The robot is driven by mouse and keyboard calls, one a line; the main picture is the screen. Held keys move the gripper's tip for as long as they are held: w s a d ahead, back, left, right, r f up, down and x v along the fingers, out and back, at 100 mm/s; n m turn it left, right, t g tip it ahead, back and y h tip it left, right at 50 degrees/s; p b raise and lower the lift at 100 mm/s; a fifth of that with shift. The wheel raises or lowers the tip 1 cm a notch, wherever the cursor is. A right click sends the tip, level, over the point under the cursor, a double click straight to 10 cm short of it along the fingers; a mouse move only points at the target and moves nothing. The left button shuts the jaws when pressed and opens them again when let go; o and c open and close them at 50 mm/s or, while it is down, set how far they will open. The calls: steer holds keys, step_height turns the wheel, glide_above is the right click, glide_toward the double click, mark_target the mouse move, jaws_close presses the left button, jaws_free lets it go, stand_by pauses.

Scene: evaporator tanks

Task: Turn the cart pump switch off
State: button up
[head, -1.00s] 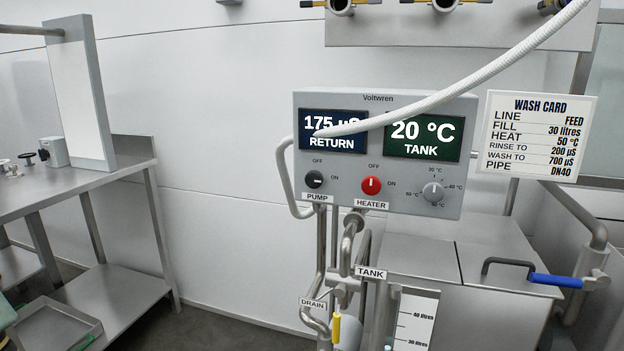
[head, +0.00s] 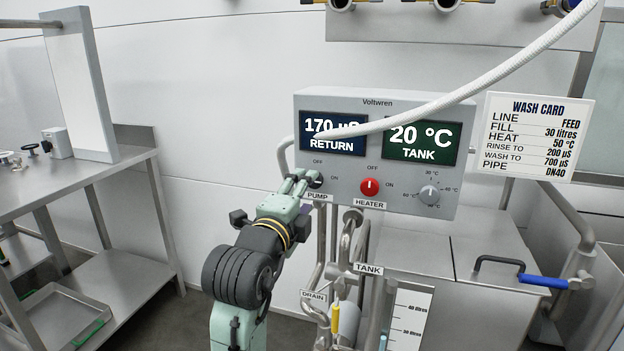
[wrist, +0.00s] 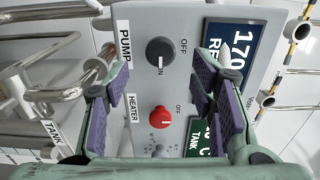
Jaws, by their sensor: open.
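The pump switch is a round black knob (wrist: 160,51) on the grey control box (wrist: 210,20), beside a PUMP label. Its pale mark points to ON in the wrist view. In the head view my gripper (head: 303,181) is in front of the box's lower left and largely covers the knob. In the wrist view my gripper (wrist: 160,78) is open and empty, with purple pads on either side of the picture. The knob shows beyond the gap between the fingers. I cannot tell whether a finger touches it.
The red heater knob (head: 369,187) and a grey temperature dial (head: 428,194) sit right of the pump knob. A white hose (head: 470,85) crosses before the displays. Pipes (head: 335,235) stand below the box. A steel bench (head: 90,182) is at left.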

steer(key=p+x, duration=0.1)
steer(key=x, duration=0.4)
steer(key=shift+w+d, duration=0.1)
steer(key=shift+w, duration=0.25)
steer(key=shift+c, duration=0.3)
steer(key=c, duration=1.1)
